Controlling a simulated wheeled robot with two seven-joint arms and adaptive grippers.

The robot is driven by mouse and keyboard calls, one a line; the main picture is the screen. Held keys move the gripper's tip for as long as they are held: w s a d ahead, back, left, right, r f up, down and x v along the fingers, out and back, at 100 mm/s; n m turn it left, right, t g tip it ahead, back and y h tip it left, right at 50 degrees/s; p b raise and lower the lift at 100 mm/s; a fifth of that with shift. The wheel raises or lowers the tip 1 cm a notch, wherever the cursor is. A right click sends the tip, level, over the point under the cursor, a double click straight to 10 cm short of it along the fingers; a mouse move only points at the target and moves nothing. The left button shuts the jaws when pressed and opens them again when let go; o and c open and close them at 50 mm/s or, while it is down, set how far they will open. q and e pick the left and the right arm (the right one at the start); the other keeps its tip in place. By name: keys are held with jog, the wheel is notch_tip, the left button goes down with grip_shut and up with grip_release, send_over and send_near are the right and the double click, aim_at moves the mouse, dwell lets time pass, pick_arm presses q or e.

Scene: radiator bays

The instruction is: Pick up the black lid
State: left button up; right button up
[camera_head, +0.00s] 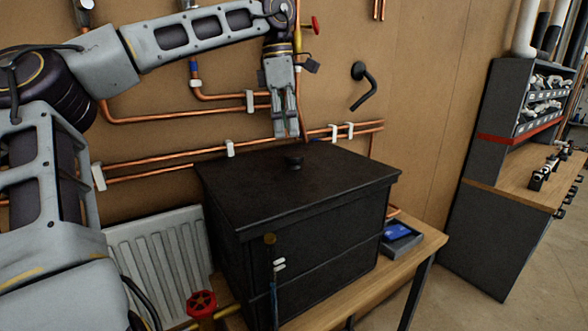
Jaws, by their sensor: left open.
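The black lid (300,187) is a flat dark slab lying on top of a black box (310,250), which stands on a wooden bench. A small black knob (293,162) stands up near the middle of the lid. My left gripper (291,134) points down, just above and behind the knob in the picture. It is open with nothing visible between its fingers, and it appears apart from the knob. My right gripper is not in view.
Copper pipes (190,162) run along the wall behind the box. A white radiator (160,255) and a red valve wheel (201,303) are at the lower left. A small tray with a blue item (398,231) sits right of the box. A grey shelf unit (500,210) stands further right.

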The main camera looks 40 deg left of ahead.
aim_at(294, 154)
pick_arm(q)
jog(key=shift+f, duration=0.65)
jog(key=shift+d+f, duration=0.1)
jog(key=shift+f, duration=0.1)
jog(key=shift+w+d+f+p, duration=0.1)
jog(key=shift+d+f+p, duration=0.25)
jog(key=shift+f, duration=0.35)
jog(key=shift+w+d+f+p, duration=0.1)
jog(key=shift+d+f+p, duration=0.1)
jog(key=shift+f, duration=0.45)
jog(key=shift+d+f+p, duration=0.1)
jog(key=shift+f+p, duration=0.05)
jog(key=shift+f, duration=0.95)
jog(key=shift+c, duration=0.4)
jog(key=c, duration=1.4)
